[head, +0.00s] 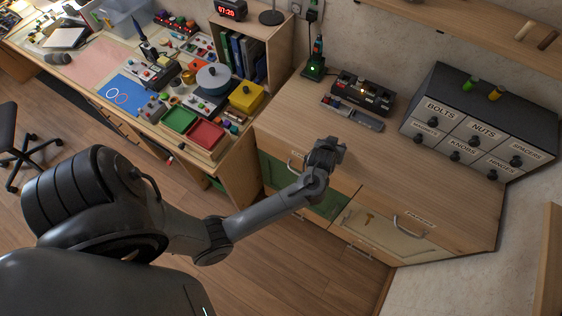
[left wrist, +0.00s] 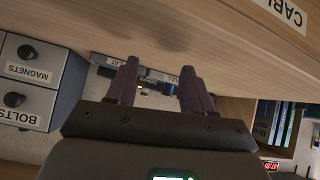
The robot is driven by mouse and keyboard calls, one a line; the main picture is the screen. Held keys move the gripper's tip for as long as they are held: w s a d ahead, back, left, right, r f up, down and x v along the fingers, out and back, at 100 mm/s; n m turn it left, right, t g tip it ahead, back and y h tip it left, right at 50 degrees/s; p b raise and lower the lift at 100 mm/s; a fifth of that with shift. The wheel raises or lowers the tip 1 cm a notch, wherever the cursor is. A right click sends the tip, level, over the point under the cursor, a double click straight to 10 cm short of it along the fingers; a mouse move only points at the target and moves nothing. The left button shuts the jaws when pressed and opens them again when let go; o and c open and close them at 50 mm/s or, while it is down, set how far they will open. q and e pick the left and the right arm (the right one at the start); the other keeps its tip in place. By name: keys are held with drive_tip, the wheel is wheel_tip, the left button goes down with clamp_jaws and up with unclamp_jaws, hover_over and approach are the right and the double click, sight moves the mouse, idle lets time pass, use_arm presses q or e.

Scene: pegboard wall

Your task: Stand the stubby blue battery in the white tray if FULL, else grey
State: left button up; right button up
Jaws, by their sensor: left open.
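My left gripper (head: 328,150) is above the wooden cabinet top, in front of the dark device. In the left wrist view my left gripper (left wrist: 159,72) has its two dark fingers apart with nothing between them. A low grey tray strip (head: 352,114) lies in front of the device; in the left wrist view the strip (left wrist: 100,59) bears upside-down labels that seem to read FLAT and FULL. The dark device (head: 362,94) shows a small orange light. I cannot pick out the stubby blue battery or a separate white tray. My right gripper is not in view.
A drawer unit (head: 478,128) labelled BOLTS, NUTS and others stands right of the device. A green-lit stand (head: 315,66) is at the back left. The cabinet top (head: 430,195) is clear in front. The workbench at left holds red (head: 206,135) and green (head: 179,119) trays.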

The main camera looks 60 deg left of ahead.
use_arm(q)
drive_tip(key=s+d+r+m+g+h, duration=0.1)
drive_tip(key=s+d+r+m, duration=0.1)
drive_tip(key=s, duration=0.7)
drive_tip(key=s+d+r+m+g+h, duration=0.1)
drive_tip(key=s+d+m, duration=0.3)
drive_tip(key=s, duration=0.5)
drive_tip(key=s+d+r+m+g+h, duration=0.2)
drive_tip(key=s+d+m+h, duration=0.1)
drive_tip(key=s, duration=0.6)
drive_tip(key=shift+s+d+r+m+g, duration=0.2)
drive_tip(key=shift+d+r+m+g, duration=0.2)
drive_tip(key=shift+d, duration=0.5)
wheel_tip(320, 180, up, 24)
drive_tip(key=p, duration=2.3)
drive_tip(key=shift+f+p, duration=0.25)
drive_tip(key=shift+p, duration=0.05)
drive_tip(key=shift+f, duration=0.1)
